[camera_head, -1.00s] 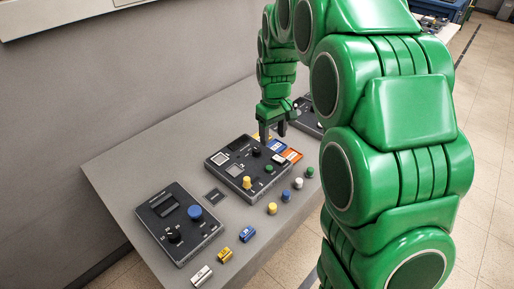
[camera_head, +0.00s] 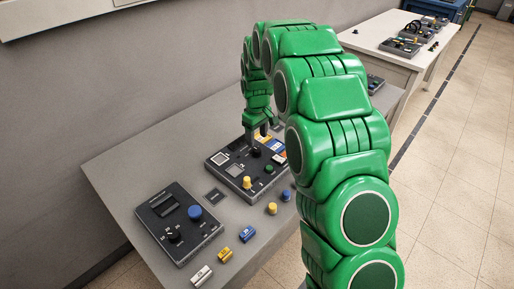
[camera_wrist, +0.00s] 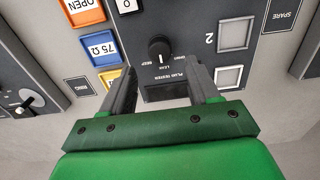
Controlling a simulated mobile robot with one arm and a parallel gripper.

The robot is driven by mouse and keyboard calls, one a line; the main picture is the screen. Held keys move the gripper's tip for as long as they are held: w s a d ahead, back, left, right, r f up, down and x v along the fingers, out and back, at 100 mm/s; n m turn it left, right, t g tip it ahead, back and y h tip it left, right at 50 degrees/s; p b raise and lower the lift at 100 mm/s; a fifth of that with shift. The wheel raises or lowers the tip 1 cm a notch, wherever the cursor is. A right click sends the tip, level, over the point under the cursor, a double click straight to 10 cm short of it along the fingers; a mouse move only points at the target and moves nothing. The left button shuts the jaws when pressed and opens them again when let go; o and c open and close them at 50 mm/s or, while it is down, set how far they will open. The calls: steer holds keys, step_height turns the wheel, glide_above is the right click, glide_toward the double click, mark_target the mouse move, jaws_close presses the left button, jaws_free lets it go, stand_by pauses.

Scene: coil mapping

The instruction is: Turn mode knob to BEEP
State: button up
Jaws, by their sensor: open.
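The mode knob (camera_wrist: 160,47) is black and round, on a dark panel marked PLUG TESTER, upside down in the wrist view. Small labels, including BEEP, sit below it. Its pale pointer mark appears to face down in the picture, toward the middle label; the exact setting is hard to tell. My gripper (camera_wrist: 160,84) is open and empty. Its fingers end just below the knob in the picture, one to each side, not visibly touching it. In the head view my gripper (camera_head: 259,131) hangs over the tester box (camera_head: 225,170), above the black knob (camera_head: 255,152).
A second meter box (camera_head: 160,228) with a blue knob stands front left on the grey table (camera_head: 120,160). Loose coloured knobs and small blocks lie along the front edge. Blue and orange tiles (camera_wrist: 97,47) sit beside the knob. A white table (camera_head: 370,45) stands behind.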

mark_target(257, 149)
steer(key=shift+f, duration=3.1)
steer(key=c, duration=1)
steer(key=shift+c, duration=0.2)
steer(key=m, duration=0.3)
steer(key=shift+m, duration=2.2)
